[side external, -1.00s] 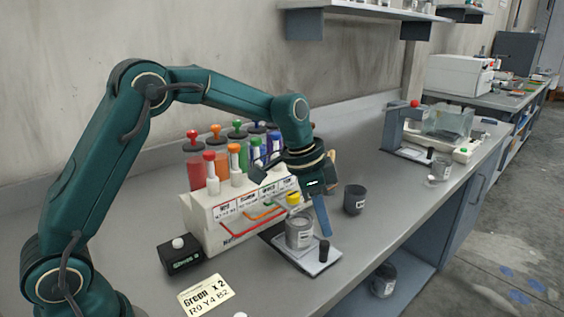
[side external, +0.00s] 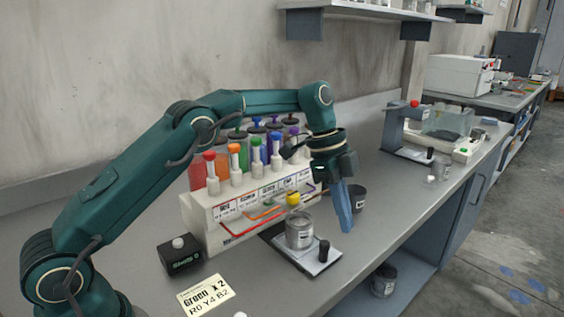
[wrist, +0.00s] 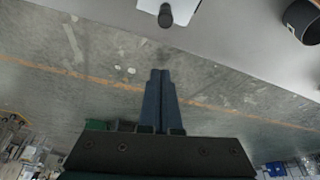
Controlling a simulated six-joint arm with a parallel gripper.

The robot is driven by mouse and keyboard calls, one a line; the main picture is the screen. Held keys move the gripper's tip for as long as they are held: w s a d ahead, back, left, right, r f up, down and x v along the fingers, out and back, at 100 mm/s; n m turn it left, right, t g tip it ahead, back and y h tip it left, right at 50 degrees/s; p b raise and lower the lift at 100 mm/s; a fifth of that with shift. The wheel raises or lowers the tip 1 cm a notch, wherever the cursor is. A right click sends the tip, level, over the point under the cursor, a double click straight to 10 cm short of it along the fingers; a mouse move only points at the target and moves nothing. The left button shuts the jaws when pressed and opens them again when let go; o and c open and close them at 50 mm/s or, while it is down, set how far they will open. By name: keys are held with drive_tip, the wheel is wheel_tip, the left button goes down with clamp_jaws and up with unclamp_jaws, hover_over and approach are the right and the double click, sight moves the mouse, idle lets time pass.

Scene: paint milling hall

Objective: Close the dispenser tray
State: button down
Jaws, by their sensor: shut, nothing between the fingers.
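The dispenser (side external: 215,215) is a white box with labelled panels and colored-top tubes along its top. Its tray (side external: 312,262) is a flat plate pulled out at the front, with a black knob (side external: 323,251) at its outer end. A grey metal can (side external: 299,230) stands on the tray under a yellow nozzle (side external: 293,198). My gripper (side external: 347,226) is shut and empty, pointing down to the right of the can and beyond the knob. In the wrist view the knob (wrist: 165,17) and the tray's end (wrist: 185,8) show at the top, ahead of the shut fingers (wrist: 159,76).
A dark cup (side external: 357,197) stands behind my gripper, close to it. A black box (side external: 180,258) and a recipe card (side external: 206,297) lie at the left. The bench edge runs just right of the tray; another can (side external: 384,282) sits on the shelf below.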

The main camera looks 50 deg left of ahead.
sight(312, 248)
drive_tip(key=x, duration=0.7)
drive_tip(key=shift+d+f, duration=0.15)
drive_tip(key=shift+f, duration=0.1)
drive_tip(key=a, duration=0.3)
drive_tip(key=shift+s+a+r, duration=0.1)
drive_tip(key=shift+s+r, duration=0.1)
drive_tip(key=shift+s, duration=0.2)
drive_tip(key=shift+s+a, duration=0.1)
drive_tip(key=shift+a, duration=0.35)
drive_tip(key=shift+a, duration=2.65)
